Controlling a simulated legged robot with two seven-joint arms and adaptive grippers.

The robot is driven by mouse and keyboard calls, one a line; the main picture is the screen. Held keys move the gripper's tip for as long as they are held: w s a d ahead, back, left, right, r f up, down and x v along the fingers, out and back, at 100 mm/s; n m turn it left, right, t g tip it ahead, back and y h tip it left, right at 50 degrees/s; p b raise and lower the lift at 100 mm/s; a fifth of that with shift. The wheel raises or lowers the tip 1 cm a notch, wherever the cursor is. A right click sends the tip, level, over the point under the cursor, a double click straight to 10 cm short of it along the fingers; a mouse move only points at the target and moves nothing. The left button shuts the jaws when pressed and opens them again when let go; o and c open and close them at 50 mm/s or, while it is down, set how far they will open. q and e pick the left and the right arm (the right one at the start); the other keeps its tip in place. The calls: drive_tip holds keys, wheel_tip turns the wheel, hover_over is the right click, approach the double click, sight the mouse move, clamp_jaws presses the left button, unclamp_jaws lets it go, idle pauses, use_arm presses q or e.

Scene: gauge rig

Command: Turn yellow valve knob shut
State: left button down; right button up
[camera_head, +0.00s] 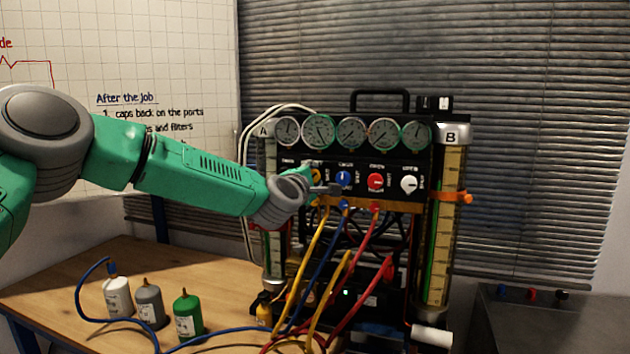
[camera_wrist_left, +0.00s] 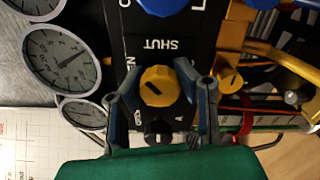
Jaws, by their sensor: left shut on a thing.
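The yellow valve knob (camera_wrist_left: 159,87) is in the middle of the left wrist view, with a dark diagonal mark on its face. The word SHUT appears upside down above it on the black panel (camera_wrist_left: 160,58). My left gripper (camera_wrist_left: 157,68) has one finger on each side of the knob and is shut on it. In the head view my left gripper (camera_head: 318,188) reaches the left end of the panel's knob row and mostly hides the yellow knob. My right gripper is not in view.
Blue (camera_head: 343,178), red (camera_head: 376,181) and white (camera_head: 408,184) knobs sit right of my gripper. Several gauges (camera_head: 351,132) stand above. Yellow, blue and red hoses (camera_head: 318,245) hang close below. Bottles (camera_head: 150,304) stand on the wooden table (camera_head: 60,285) at left.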

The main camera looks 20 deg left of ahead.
use_arm(q)
drive_tip(key=m, duration=0.2)
drive_tip(key=f+m, duration=0.1)
drive_tip(key=m, duration=0.1)
drive_tip(key=shift+s+d+m, duration=0.1)
drive_tip(key=shift+m, duration=1.9)
drive_tip(key=c, duration=1.5)
unclamp_jaws()
drive_tip(key=o, duration=0.3)
drive_tip(key=shift+o, duration=0.2)
drive_tip(key=shift+r, duration=0.2)
